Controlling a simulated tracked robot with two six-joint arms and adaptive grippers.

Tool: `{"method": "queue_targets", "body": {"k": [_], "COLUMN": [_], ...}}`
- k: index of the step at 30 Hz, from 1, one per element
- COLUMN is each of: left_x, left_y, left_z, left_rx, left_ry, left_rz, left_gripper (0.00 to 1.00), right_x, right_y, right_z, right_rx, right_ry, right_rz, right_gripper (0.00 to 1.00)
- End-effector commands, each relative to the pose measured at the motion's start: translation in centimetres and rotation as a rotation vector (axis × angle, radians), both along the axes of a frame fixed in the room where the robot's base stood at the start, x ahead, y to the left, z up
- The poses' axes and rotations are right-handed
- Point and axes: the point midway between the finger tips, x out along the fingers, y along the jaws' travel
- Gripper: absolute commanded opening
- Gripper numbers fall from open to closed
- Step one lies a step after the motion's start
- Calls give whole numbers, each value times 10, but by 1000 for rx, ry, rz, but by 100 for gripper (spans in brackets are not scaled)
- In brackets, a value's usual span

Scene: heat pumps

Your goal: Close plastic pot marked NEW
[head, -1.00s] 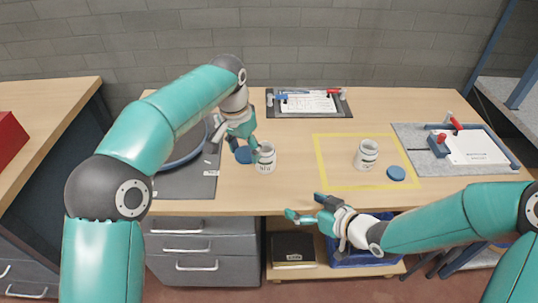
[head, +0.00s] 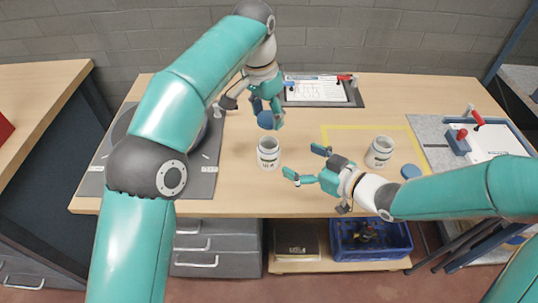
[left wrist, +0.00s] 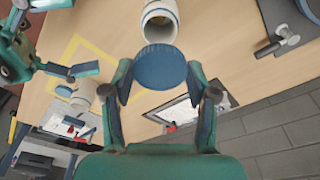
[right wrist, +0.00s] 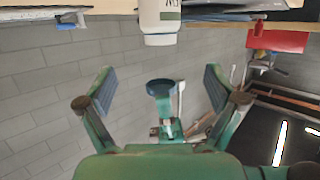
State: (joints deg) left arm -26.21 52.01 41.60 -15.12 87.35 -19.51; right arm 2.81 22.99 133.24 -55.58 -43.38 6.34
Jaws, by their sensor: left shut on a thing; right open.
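The near white pot (head: 268,155) stands open and upright on the bench; its dark lettering is too small to read in the head view. In the right wrist view the pot (right wrist: 159,22) appears upside down with part of its lettering showing. My left gripper (head: 266,112) is shut on a blue lid (head: 266,121), held in the air behind the pot, apart from its rim. The lid (left wrist: 160,66) sits between both fingers in the left wrist view, beside the pot's open mouth (left wrist: 160,22). My right gripper (head: 305,163) is open and empty, just right of the pot.
A second open white pot (head: 380,153) and another blue lid (head: 411,171) are in the yellow-taped area at right. A clipboard (head: 318,91) lies at the back, a grey mat (head: 200,179) at left. A blue crate (head: 371,251) is below the bench.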

Motion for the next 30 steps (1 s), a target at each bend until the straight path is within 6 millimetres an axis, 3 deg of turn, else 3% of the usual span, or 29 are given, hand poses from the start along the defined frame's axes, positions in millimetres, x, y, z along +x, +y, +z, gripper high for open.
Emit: {"method": "queue_targets", "body": {"k": [18, 30], "left_x": [0, 0], "left_y": [-1, -1], "left_z": [0, 0], "left_rx": [0, 0], "left_ry": [0, 0], "left_rz": [-2, -2], "left_gripper": [42, 42], "right_x": [63, 79], "right_y": [63, 78], "right_z": [-29, -35], "right_rx": [-1, 0], "right_ry": [2, 1], "right_rz": [-1, -4], "right_gripper": [92, 92]}}
